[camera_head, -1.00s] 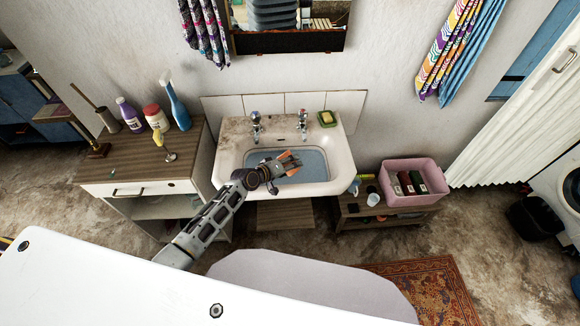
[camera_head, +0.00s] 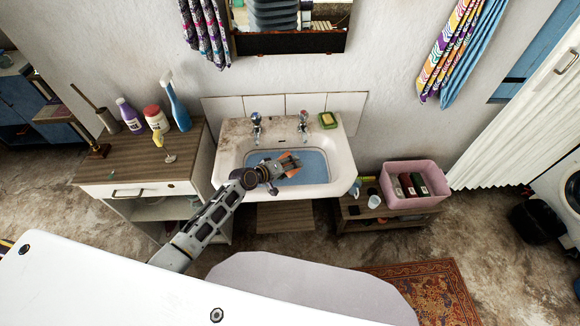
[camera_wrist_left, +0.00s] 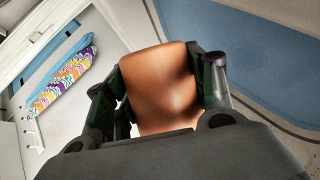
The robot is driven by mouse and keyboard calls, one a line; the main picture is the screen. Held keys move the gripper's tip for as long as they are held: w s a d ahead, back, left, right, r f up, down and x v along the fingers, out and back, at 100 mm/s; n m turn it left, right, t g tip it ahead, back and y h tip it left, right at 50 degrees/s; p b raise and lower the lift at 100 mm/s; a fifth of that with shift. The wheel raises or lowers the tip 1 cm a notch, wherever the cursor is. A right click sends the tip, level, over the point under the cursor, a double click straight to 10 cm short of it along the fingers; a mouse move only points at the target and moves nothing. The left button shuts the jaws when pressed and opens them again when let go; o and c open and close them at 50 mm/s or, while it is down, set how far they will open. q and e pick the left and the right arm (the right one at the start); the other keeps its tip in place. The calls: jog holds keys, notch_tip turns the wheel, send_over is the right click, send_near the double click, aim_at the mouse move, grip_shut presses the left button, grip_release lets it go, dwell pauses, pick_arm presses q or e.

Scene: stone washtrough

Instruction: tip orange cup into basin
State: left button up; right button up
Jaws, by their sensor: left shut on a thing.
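The orange cup (camera_wrist_left: 160,88) is between the two fingers of my left gripper (camera_wrist_left: 165,95), which is shut on it. In the head view the left gripper (camera_head: 285,166) is over the basin (camera_head: 341,157) of the white sink, and only a small orange part of the cup (camera_head: 288,157) shows beside the dark fingers. The basin's blue inside fills the right of the wrist view. In that view the cup looks tilted, and I cannot see whether anything is in it. My right gripper is not in view.
Two taps (camera_head: 304,124) stand at the back of the sink, with a green and yellow sponge (camera_head: 328,120) on its right corner. A wooden cabinet (camera_head: 140,160) with bottles stands left. A pink crate (camera_head: 428,177) sits on a low shelf at right.

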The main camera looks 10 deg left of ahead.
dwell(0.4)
pick_arm(q)
jog(key=shift+f+n+h+b, duration=0.2)
jog(key=shift+n+h+b, duration=0.3)
jog(key=shift+b, duration=0.5)
jog(key=shift+a+n+g+h, duration=0.1)
jog(key=shift+n+g+h, duration=0.2)
dwell(0.5)
jog(key=shift+w+a+r+b, duration=0.1)
jog(key=shift+w+b, duration=0.05)
jog(key=shift+b, duration=0.4)
